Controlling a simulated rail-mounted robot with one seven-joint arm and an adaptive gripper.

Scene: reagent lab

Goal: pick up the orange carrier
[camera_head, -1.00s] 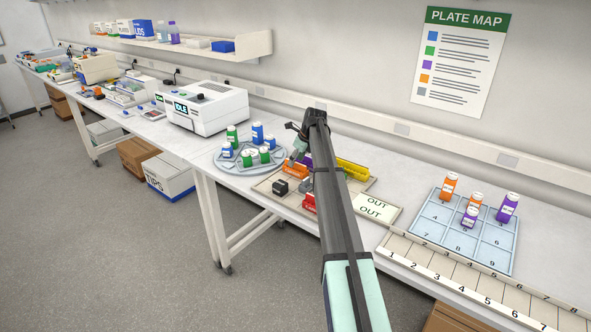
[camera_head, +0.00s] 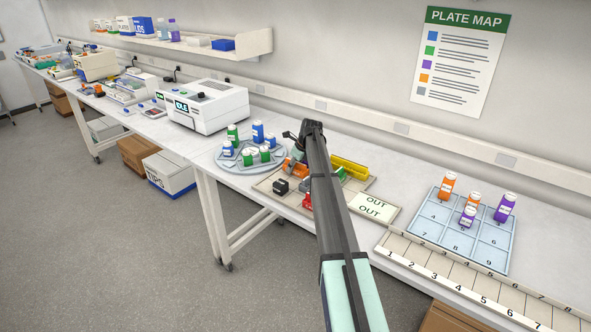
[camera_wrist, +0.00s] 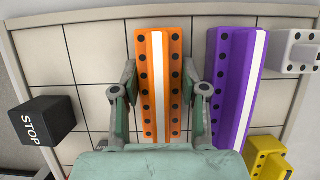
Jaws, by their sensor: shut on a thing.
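The orange carrier (camera_wrist: 159,80) is a long block with a white centre stripe and rows of dark holes along both sides. In the wrist view it lies lengthwise between the fingers of my gripper (camera_wrist: 160,90), which is shut on its two long sides. In the head view the orange carrier (camera_head: 291,169) shows only partly, at the left of my arm, with my gripper (camera_head: 297,165) over it. I cannot tell whether it is clear of the tray.
A purple carrier (camera_wrist: 236,85) lies close at the right. A black STOP block (camera_wrist: 46,121) stands left on the gridded tray (camera_wrist: 85,70). A yellow piece (camera_wrist: 268,158) and a grey piece (camera_wrist: 296,50) lie further right. A round rack of bottles (camera_head: 240,169) stands beside the tray.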

